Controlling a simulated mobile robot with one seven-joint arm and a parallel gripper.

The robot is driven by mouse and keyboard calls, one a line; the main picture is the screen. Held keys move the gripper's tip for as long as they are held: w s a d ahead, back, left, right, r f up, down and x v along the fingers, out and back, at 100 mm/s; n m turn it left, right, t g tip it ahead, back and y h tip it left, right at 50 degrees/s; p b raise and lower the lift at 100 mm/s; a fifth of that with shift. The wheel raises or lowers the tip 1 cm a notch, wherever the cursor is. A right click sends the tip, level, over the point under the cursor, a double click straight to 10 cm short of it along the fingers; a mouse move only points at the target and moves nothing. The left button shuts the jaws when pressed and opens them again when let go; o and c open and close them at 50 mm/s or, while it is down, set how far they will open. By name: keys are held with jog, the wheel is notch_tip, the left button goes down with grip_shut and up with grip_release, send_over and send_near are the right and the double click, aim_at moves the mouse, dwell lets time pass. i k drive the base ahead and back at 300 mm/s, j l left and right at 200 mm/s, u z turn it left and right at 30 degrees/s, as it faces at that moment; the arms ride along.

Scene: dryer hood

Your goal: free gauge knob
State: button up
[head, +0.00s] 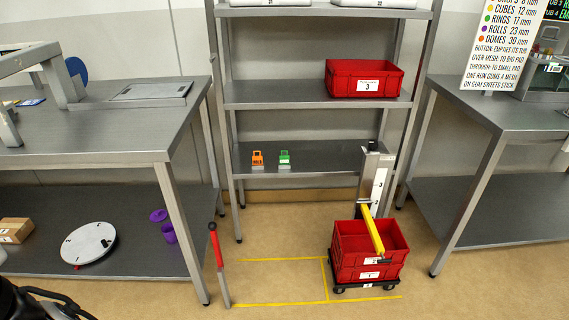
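No part is plainly a gauge knob, and I cannot tell which one it is. A grey upright post (376,185) with a white label and a dark top (373,147) stands behind the red crates at the right of the shelf. A yellow bar (373,230) slants from near the post over the crates, with a dark piece at its lower end. My gripper is not in view; dark parts and cables at the lower left look like my own arm.
The shelf rack (270,95) holds another red crate (364,79) and orange and green tags.

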aim_at(372, 144)
jog(key=i+l, duration=0.2)
jog(key=i, duration=0.2)
jog(key=i+l, duration=0.2)
jog(key=i, duration=0.2)
jog(key=i+l, duration=0.25)
jog(key=i, duration=0.15)
jog(key=i+l, duration=0.2)
jog(key=i, duration=0.2)
jog(key=z, duration=0.05)
